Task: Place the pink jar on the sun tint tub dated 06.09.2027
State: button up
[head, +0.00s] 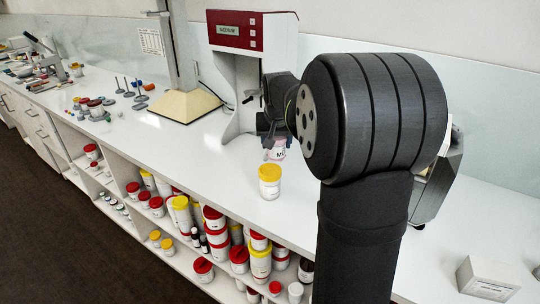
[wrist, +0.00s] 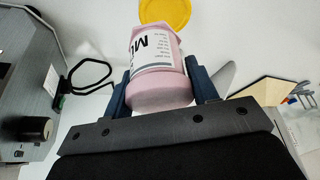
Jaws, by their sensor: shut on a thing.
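The pink jar (head: 278,151) has a white label with dark letters starting "M". My gripper (wrist: 162,88) is shut on it, with a dark finger on each side of the jar (wrist: 160,92). A white tub with a yellow lid (head: 269,181) stands upright on the counter, just in front of the jar in the head view. In the wrist view its yellow lid (wrist: 166,11) shows past the jar's far end. The jar and the lid look apart in the head view. I cannot read any date on the tub. My arm hides part of the counter.
A red and white machine (head: 252,70) stands behind the jar. A stand with a cream base (head: 183,106) is to its left. Shelves below the counter (head: 240,245) hold several red- and yellow-lidded tubs. The counter around the yellow-lidded tub is clear.

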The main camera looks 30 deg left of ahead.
aim_at(270, 154)
jog(key=shift+s+a+f, duration=0.1)
jog(key=shift+a+f, duration=0.15)
jog(key=shift+a, duration=0.25)
jog(key=shift+s+a+f, duration=0.1)
jog(key=shift+a+f, duration=0.15)
jog(key=shift+a, duration=0.2)
jog(key=shift+a+f, duration=0.1)
jog(key=shift+f, duration=1.95)
jog(key=shift+f, duration=0.2)
jog(key=o, duration=1)
jog(key=shift+r, duration=0.15)
jog(key=v, duration=1.2)
